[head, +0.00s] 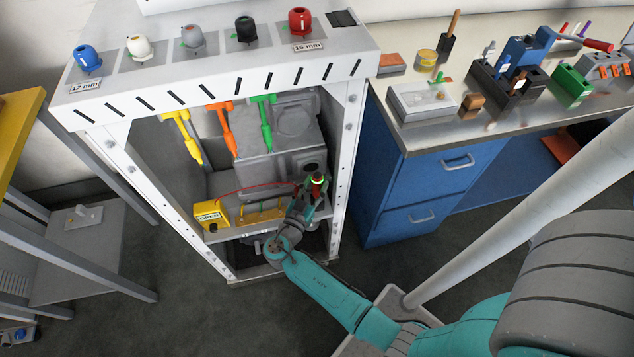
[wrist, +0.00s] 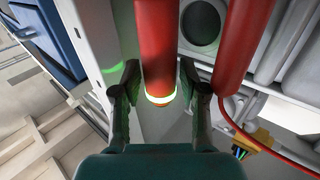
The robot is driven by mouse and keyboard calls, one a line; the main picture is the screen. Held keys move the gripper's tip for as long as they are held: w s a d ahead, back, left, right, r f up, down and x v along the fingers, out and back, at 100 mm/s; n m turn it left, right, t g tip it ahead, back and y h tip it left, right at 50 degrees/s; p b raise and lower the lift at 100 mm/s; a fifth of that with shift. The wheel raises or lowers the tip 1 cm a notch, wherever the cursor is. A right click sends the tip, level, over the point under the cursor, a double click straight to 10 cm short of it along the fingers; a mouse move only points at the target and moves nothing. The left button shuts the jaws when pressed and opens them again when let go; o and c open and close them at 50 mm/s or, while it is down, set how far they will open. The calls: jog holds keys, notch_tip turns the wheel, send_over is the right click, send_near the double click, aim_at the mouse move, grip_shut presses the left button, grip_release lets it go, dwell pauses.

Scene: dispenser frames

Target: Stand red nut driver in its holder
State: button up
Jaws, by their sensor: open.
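My gripper (head: 311,197) is at the right side of the lower shelf inside the white frame. In the wrist view my gripper (wrist: 157,92) is open, with one finger on each side of a red cylinder (wrist: 155,40). The cylinder has a glowing pale ring near its end; I cannot tell whether the fingers touch it. A second red cylindrical piece (wrist: 243,45) is to its right, with a thin red cord by it. In the head view red (head: 316,188) shows at the gripper, partly hidden by the fingers. Which piece is the nut driver, and its holder, I cannot tell.
Yellow (head: 185,135), orange (head: 222,128) and green (head: 264,120) T-handled drivers hang under the frame's top. A grey machine (head: 265,165) stands behind. A yellow box (head: 211,214) sits at the shelf's left. A blue cabinet (head: 425,195) stands to the right.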

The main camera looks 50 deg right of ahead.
jog(key=v, duration=1)
jog(key=shift+s+a, duration=0.15)
jog(key=shift+a, duration=0.05)
jog(key=s+d+f+n+t+y, duration=0.1)
jog(key=s+d+f+n+y, duration=0.1)
jog(key=s+f+n+y, duration=0.3)
jog(key=s+a+f+n+t+y, duration=0.1)
jog(key=s+a+f+n+y, duration=0.2)
jog(key=s, duration=0.4)
jog(key=s+a+f+n+t+y, duration=0.1)
jog(key=s+a+n+y, duration=0.3)
jog(key=s, duration=0.4)
jog(key=s+a+r+n+t+y, duration=0.1)
jog(key=s+r+t, duration=0.1)
jog(key=r, duration=0.6)
jog(key=s+a+r+t+y, duration=0.2)
jog(key=s+r, duration=0.2)
jog(key=r, duration=0.5)
jog(key=s+a+r+n+t+y, duration=0.1)
jog(key=s+a+r+t+y, duration=0.1)
jog(key=r, duration=0.7)
jog(key=shift+s+n+t, duration=0.3)
jog(key=shift+s+t, duration=0.1)
